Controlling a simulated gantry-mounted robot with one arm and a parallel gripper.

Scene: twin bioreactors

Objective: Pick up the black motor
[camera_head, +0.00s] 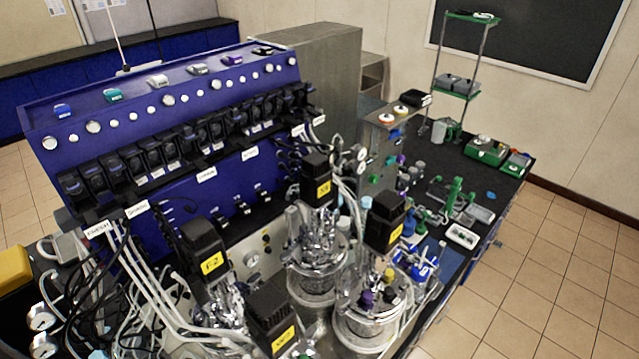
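Several black box-shaped motors with yellow labels stand on top of the bioreactor vessels, so I cannot tell which one is meant. One black motor (202,240) is at the lower left, labelled something like F-2. A second black motor (270,308) is at the bottom centre. A third black motor (316,166) stands higher and further back, and another black motor (388,210) is to its right. Below them are a glass and metal vessel (315,280) and a second vessel (365,325) in front. The lower-left motor's base is crowded by tubing and metal fittings. My gripper is not in view.
A blue control console (90,140) with black pumps stands behind the motors. White tubes and black cables crowd the lower left. A grey cabinet (310,75) is behind. The black bench (510,185) at right carries green boxes and a shelf rack (470,60). Tiled floor (540,290) is clear.

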